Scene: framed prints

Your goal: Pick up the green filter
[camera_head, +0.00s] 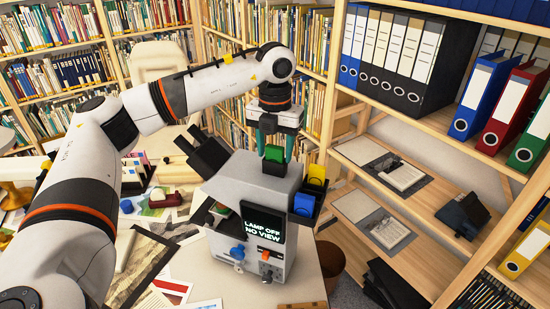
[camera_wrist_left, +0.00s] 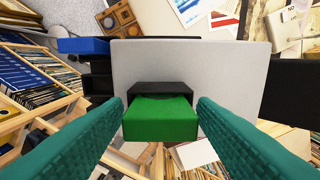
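The green filter (camera_head: 274,153) is a green block in a dark slot on top of a grey machine (camera_head: 238,193). In the left wrist view the green filter (camera_wrist_left: 160,120) lies between the two teal fingers, with a gap on each side. My left gripper (camera_head: 276,147) points down over the machine's top, open around the filter. The machine's screen (camera_head: 264,224) reads "LAMP OFF NO VIEW". The filter's lower part is hidden in the slot. My right gripper is not in view.
A yellow block (camera_head: 316,174) and a blue block (camera_head: 304,204) sit in a dark rack on the machine's right side. Prints and papers cover the table to the left. Shelves with binders (camera_head: 400,55) stand at the right, and bookshelves at the back.

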